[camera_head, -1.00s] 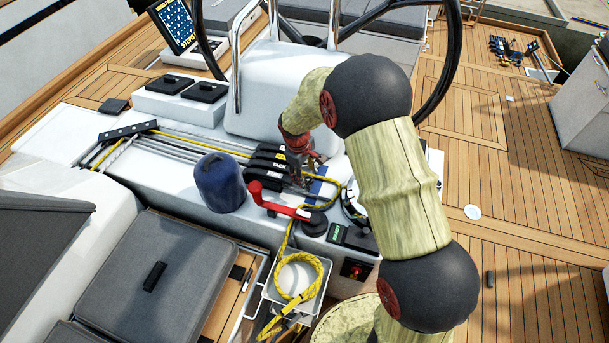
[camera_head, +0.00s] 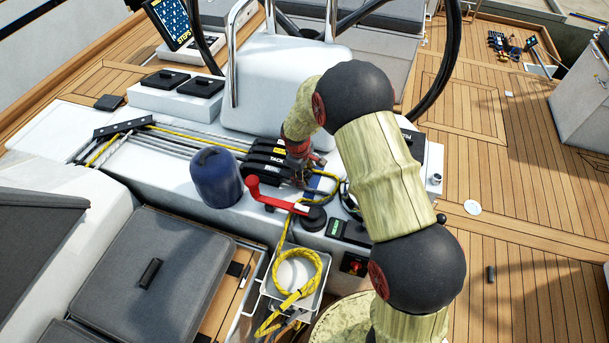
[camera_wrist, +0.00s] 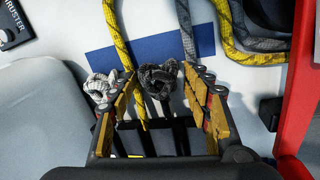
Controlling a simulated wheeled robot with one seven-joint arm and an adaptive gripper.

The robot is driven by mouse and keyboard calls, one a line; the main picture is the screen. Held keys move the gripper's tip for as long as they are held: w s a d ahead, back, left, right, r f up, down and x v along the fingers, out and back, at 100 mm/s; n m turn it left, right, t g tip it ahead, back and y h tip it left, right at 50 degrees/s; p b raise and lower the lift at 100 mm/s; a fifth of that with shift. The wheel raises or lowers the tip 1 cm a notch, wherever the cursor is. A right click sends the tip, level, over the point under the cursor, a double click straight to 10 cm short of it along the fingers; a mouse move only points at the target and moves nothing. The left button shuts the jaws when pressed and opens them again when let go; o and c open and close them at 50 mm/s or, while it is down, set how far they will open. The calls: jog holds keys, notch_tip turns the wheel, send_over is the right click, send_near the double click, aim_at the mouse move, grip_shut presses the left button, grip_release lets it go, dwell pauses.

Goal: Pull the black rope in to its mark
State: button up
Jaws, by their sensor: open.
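The black rope's dark knotted end (camera_wrist: 160,78) lies between the spread fingers of my gripper (camera_wrist: 162,84) in the wrist view. No clear grip on it shows. A pale grey knotted end (camera_wrist: 98,88) is just outside the left finger. A yellow rope (camera_wrist: 120,38) runs down past the left finger. A blue strip (camera_wrist: 152,46) lies flat on the white deck, crossed by ropes. In the head view my gripper (camera_head: 303,178) is low beside the black rope clutches (camera_head: 268,158); the arm partly hides the ropes there.
A red winch handle (camera_head: 256,192) stands close in front of the clutches and also shows at the wrist view's right edge. A blue-covered winch (camera_head: 215,178) is to the left. Yellow rope (camera_head: 308,262) is coiled over a white bin. The wheel and white console (camera_head: 275,95) stand behind.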

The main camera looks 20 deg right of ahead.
jog(key=shift+c, duration=0.3)
jog(key=c, duration=1.1)
grip_shut()
